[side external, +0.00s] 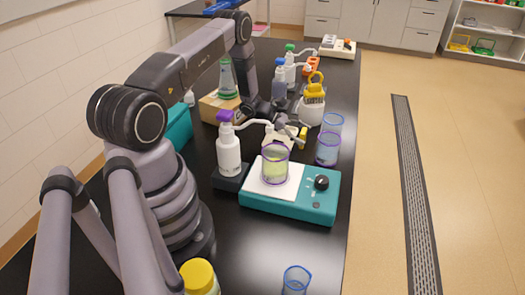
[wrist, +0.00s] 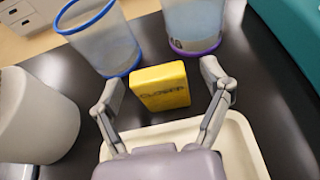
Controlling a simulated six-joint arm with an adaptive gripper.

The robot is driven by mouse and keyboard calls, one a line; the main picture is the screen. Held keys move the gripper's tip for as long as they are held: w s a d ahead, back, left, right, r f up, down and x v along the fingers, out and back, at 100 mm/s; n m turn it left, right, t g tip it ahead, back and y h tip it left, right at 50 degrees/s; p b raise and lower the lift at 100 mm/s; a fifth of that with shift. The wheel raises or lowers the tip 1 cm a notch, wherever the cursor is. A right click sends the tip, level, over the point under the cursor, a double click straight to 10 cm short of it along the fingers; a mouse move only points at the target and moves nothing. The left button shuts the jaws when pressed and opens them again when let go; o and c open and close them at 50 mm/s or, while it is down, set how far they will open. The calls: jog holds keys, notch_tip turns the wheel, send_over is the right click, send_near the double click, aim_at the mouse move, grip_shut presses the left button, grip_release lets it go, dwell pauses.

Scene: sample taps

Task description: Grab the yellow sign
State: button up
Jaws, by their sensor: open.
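The yellow sign (wrist: 160,86) is a small block with dark lettering that seems to read "CLOSED". It stands just ahead of my gripper (wrist: 162,88) in the wrist view, with one finger to its left and one to its right. The fingers are apart, with a visible gap on each side of the sign. In the side external view the sign (side external: 303,135) shows as a small yellow patch beside my gripper (side external: 291,130), partly hidden by it. A cream tray (wrist: 245,150) lies beneath my gripper.
A blue-rimmed beaker (wrist: 100,40) and a purple-rimmed beaker (wrist: 194,25) stand close behind the sign. A white rounded container (wrist: 35,115) is at left. In the side view, a teal hot plate (side external: 300,205) and a purple-capped wash bottle (side external: 228,150) stand nearby.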

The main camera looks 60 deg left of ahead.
jog(key=c, duration=1.1)
jog(key=shift+o, duration=0.2)
jog(key=shift+r, duration=0.15)
